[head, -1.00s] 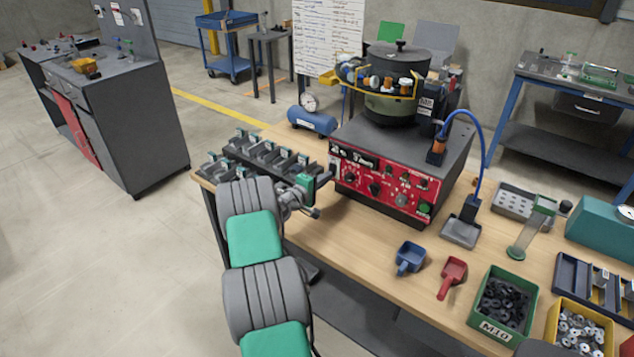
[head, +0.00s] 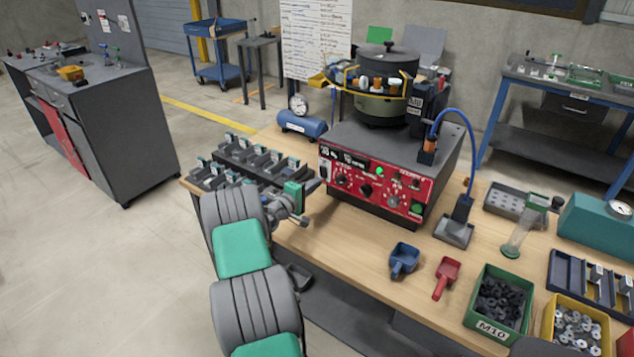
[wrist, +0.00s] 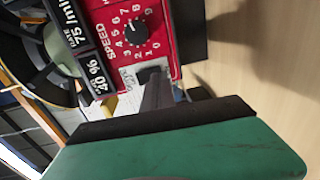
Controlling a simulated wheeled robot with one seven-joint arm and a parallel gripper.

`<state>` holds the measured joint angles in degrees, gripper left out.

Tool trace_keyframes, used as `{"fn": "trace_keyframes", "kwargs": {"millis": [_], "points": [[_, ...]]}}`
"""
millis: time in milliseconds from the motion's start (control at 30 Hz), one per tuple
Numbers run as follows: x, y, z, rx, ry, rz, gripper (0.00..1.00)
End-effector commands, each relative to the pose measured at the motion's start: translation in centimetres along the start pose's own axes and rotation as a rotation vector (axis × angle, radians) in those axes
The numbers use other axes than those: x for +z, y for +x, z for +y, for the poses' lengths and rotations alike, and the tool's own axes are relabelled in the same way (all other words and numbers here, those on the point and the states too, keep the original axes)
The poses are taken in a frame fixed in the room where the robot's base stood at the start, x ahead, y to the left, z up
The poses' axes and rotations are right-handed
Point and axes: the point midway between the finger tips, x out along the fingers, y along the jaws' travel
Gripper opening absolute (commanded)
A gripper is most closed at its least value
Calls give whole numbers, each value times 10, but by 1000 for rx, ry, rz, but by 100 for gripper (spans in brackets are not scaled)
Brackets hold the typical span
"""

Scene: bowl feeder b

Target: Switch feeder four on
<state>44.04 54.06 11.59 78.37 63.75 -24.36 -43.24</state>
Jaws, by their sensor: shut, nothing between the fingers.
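The feeder (head: 388,187) has a red control panel (head: 375,182), a bowl (head: 382,103) on top and a dark base. I cannot read a feeder number. A small green lamp (head: 380,170) on the panel looks lit. In the wrist view its display (wrist: 82,48) shows figures, including "75/min", beside the SPEED knob (wrist: 137,32). My gripper (head: 318,185) is at the panel's left end. Its closed fingers (wrist: 154,88) reach a small dark switch (wrist: 150,73) beside a white label (wrist: 128,78). The fingers partly hide the switch, and I cannot tell whether they touch it.
Blue (head: 404,258) and red (head: 446,275) scoops and a green M10 bin (head: 500,300) are at the front right. A blue hose (head: 470,125) arches on the feeder's right.

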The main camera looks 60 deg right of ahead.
Motion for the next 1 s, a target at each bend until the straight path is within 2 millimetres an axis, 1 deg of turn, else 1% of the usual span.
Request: {"fn": "trace_keyframes", "kwargs": {"millis": [100,300,400,500,633,1000], "points": [[-1,-28,-8,-1,-3,5,0],[1,-75,-18,-1,-2,2,0],[1,-95,-22,0,-2,0,0],[2,-108,-24,0,0,-1,0],[2,-115,-25,0,0,-3,0],[2,-115,-24,0,1,-2,0]]}}
